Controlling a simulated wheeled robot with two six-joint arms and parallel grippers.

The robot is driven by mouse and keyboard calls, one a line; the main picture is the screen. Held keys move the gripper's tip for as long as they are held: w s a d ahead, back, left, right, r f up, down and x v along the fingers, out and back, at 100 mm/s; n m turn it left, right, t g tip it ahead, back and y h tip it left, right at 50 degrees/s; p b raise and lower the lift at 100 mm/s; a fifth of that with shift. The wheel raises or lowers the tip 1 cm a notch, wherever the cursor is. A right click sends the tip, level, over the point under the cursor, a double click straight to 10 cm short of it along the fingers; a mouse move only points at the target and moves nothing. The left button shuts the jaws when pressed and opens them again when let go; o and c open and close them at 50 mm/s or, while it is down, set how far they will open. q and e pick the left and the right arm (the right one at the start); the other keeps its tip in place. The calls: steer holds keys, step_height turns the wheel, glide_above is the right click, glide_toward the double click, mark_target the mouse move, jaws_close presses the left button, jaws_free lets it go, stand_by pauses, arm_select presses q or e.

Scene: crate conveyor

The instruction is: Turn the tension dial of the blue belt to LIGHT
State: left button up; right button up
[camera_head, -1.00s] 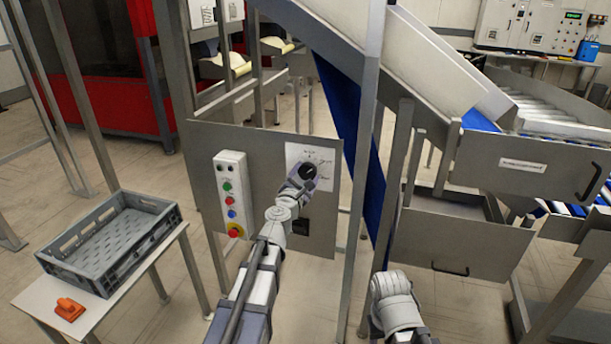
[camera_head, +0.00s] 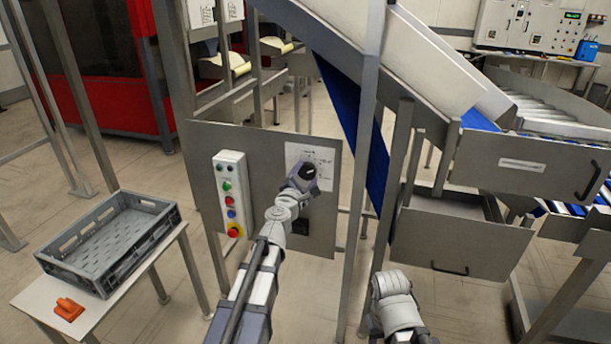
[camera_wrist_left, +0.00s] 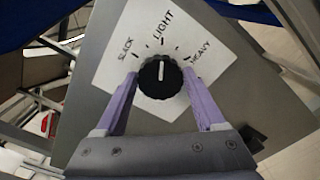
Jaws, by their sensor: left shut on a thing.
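The tension dial (camera_wrist_left: 160,84) is a round black knob on a white label plate (camera_wrist_left: 112,66). The plate reads SLACK at left, LIGHT at top and HEAVY at right. The dial's white pointer line points up in the left wrist view, toward the LIGHT mark. My left gripper (camera_wrist_left: 160,76) has its purple fingers on both sides of the dial and is shut on it. In the head view my left gripper (camera_head: 306,175) covers much of the dial. My right arm shows at the bottom right, but its gripper is not visible.
Left of the dial, a white control box (camera_head: 230,190) carries several coloured buttons on the grey panel (camera_head: 265,155). The blue belt (camera_head: 352,115) runs behind a post to the right. A grey crate (camera_head: 110,240) and an orange object (camera_head: 68,309) sit on a table at left.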

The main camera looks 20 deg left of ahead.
arm_select(q)
steer(key=o, duration=1.3)
steer(key=shift+o, duration=0.2)
steer(key=s, duration=0.8)
steer(key=shift+w, duration=0.1)
